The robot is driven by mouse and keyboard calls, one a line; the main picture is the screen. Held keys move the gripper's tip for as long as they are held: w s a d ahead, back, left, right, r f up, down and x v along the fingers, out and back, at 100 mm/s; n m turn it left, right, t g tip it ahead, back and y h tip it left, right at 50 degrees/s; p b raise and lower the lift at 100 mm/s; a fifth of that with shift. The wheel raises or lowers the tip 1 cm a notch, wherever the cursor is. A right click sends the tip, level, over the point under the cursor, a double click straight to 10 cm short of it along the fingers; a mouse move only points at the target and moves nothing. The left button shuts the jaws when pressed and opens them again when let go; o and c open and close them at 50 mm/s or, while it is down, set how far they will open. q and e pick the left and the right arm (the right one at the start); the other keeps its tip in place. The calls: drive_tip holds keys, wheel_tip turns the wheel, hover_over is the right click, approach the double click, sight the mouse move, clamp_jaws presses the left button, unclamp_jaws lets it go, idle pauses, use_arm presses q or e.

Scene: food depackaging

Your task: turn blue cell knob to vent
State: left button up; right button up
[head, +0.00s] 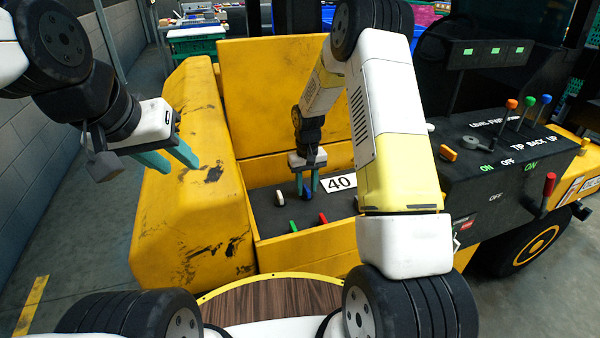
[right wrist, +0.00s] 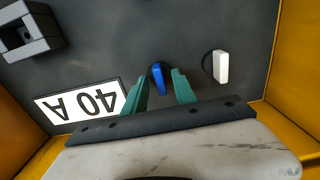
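The blue cell knob (head: 307,191) stands on the dark panel inside the yellow bay, and in the right wrist view the blue knob (right wrist: 158,78) is a narrow upright handle. My right gripper (head: 307,184) points down at it; in the right wrist view its teal fingers (right wrist: 160,85) stand on either side of the knob, with a small gap visible. Contact is not clear. My left gripper (head: 176,160) is open and empty, above the yellow body at the left. Any vent marking by the knob cannot be read.
A white knob (head: 279,198) is close beside the blue one. Green (head: 293,226) and red (head: 323,218) handles are nearer the front. A 40 A label (head: 340,183) lies to the right. Yellow walls enclose the panel. A black console (head: 495,170) with levers is at right.

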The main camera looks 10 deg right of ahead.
clamp_jaws()
drive_tip(key=shift+n, duration=0.3)
drive_tip(key=n, duration=0.3)
drive_tip(key=shift+n, duration=0.3)
drive_tip(key=n, duration=1.3)
drive_tip(key=shift+n, duration=0.3)
idle(0.4)
